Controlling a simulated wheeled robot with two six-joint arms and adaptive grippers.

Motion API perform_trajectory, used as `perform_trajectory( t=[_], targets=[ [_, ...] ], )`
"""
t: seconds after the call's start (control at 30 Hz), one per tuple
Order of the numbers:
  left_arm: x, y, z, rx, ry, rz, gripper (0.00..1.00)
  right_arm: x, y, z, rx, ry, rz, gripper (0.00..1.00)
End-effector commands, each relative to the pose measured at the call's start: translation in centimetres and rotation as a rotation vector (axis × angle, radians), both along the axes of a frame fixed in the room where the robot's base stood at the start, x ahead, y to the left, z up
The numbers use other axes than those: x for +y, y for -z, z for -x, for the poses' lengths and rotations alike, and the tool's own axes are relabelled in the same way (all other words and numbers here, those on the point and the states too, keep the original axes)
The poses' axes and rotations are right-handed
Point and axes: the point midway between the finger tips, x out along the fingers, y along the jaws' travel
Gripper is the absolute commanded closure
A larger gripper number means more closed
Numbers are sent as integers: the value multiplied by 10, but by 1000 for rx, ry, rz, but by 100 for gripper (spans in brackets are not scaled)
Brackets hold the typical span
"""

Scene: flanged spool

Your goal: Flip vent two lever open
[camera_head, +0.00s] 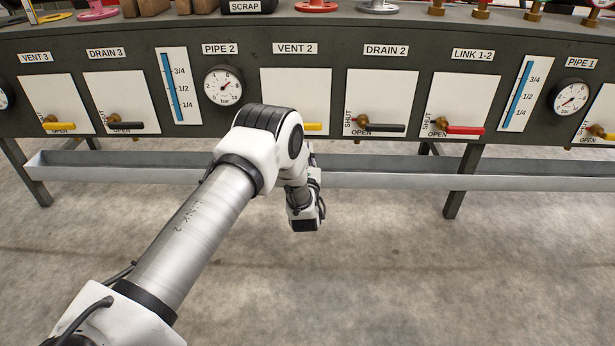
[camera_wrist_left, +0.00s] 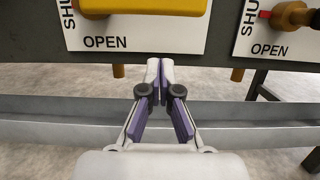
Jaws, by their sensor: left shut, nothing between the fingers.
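The vent 2 lever (camera_head: 314,126) is yellow and lies horizontal on a white plate (camera_head: 295,90) under the VENT 2 label. My left arm hides its left part in the head view. In the left wrist view the yellow lever (camera_wrist_left: 150,5) crosses the top edge, above the word OPEN, with part of the SHUT lettering at its left. My left gripper (camera_wrist_left: 160,70) is shut and empty, its fingertips below the lever and near the panel's lower edge in the picture. My left wrist hides the fingers in the head view. My right gripper is not in view.
The drain 2 lever (camera_head: 380,126), black, and the link 1-2 lever (camera_head: 458,130), red, are to the right. The pipe 2 gauge (camera_head: 224,85) is to the left. A long grey trough (camera_head: 400,181) runs below the panel. The floor in front is clear.

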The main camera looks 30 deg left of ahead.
Motion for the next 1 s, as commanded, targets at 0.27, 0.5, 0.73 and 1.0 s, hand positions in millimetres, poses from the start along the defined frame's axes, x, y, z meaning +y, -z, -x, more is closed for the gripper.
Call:
perform_trajectory(
  t=[0.27,0.5,0.73,1.0],
  targets=[
    [-1,-33,1,-1,0,1,100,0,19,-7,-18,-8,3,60],
    [-1,-35,2,0,1,1,100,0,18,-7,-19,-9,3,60],
    [-2,-39,1,-4,1,9,100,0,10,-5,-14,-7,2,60],
    [-3,-42,1,-28,1,47,100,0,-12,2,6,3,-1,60]
  ],
)
